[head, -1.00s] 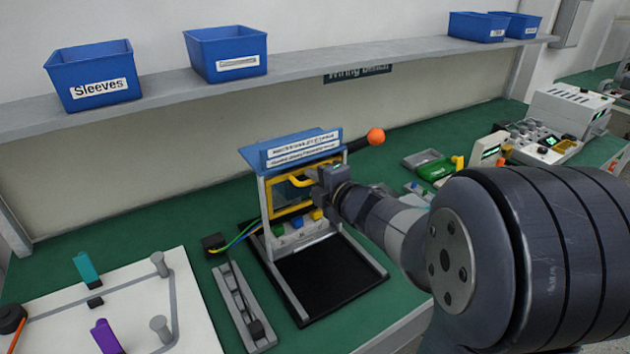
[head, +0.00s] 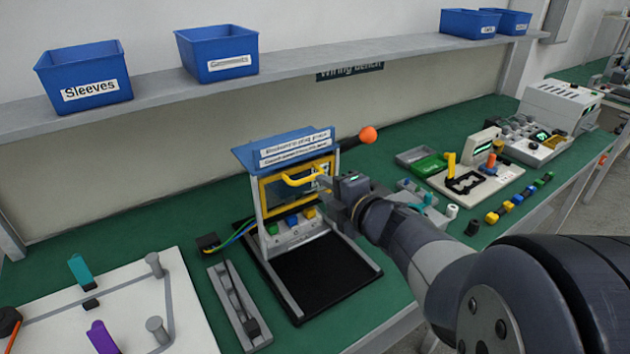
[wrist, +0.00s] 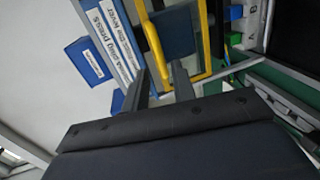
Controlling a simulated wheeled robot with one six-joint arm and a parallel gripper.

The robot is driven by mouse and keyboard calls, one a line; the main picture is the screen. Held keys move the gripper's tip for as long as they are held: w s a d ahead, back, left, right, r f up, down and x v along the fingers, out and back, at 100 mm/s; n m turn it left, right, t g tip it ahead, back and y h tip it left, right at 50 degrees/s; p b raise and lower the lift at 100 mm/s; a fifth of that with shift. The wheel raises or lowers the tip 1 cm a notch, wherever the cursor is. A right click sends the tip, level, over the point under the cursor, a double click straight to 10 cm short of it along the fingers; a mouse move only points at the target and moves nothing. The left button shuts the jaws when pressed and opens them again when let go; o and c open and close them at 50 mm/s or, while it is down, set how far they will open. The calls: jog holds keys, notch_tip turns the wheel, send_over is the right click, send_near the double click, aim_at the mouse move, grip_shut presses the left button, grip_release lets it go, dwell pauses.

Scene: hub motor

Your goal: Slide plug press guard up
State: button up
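The plug press (head: 288,317) stands on the green bench with a blue labelled header (head: 285,149). Its guard is a yellow-edged clear panel (head: 265,200) below the header, its lower edge just above several coloured plugs. A yellow handle (head: 299,181) sticks out from the guard; it also shows in the wrist view (wrist: 154,46). My gripper (head: 323,183) is just right of and in front of the handle, partly covering the panel. In the wrist view my gripper's two fingers (wrist: 160,82) are apart with nothing between them, and the handle lies just beyond their tips.
The press lever with an orange knob (head: 368,135) juts out right of the header. A slotted grey holder (head: 226,300) and a white wiring board (head: 130,300) are on the left. Trays and instruments stand on the right. A shelf with blue bins runs behind.

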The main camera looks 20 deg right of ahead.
aim_at(308, 180)
jog(key=v, duration=0.3)
jog(key=shift+s, duration=0.25)
jog(key=shift+w, duration=0.1)
jog(key=b+x, duration=0.1)
jog(key=x, duration=0.9)
jog(key=shift+w, duration=0.25)
jog(key=shift+w+f, duration=0.1)
jog(key=shift+f, duration=0.2)
jog(key=shift+a, duration=0.15)
